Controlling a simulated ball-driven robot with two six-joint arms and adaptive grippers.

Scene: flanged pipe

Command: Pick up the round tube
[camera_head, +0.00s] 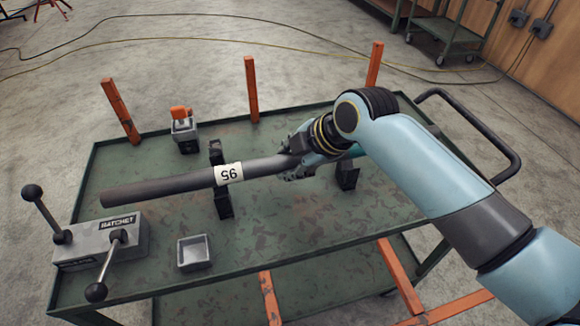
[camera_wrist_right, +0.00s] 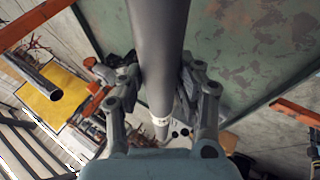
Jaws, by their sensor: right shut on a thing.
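The round tube (camera_head: 170,187) is a long grey pipe with a white label marked 95. In the head view it lies lengthwise over the green cart, across two dark supports, a left one (camera_head: 222,200) and a right one (camera_head: 347,177). My right gripper (camera_head: 294,160) is around the tube to the right of the label, partly hidden by my own wrist. In the right wrist view the tube (camera_wrist_right: 158,50) runs between the two fingers of my right gripper (camera_wrist_right: 160,90), which is shut on it. My left gripper is not in view.
The green cart top (camera_head: 290,215) carries a ratchet box with levers (camera_head: 100,240), a small open grey tray (camera_head: 194,252) and a small box with an orange top (camera_head: 184,130). Orange posts (camera_head: 252,90) rise along its far edge. A black handle (camera_head: 480,125) is at the right.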

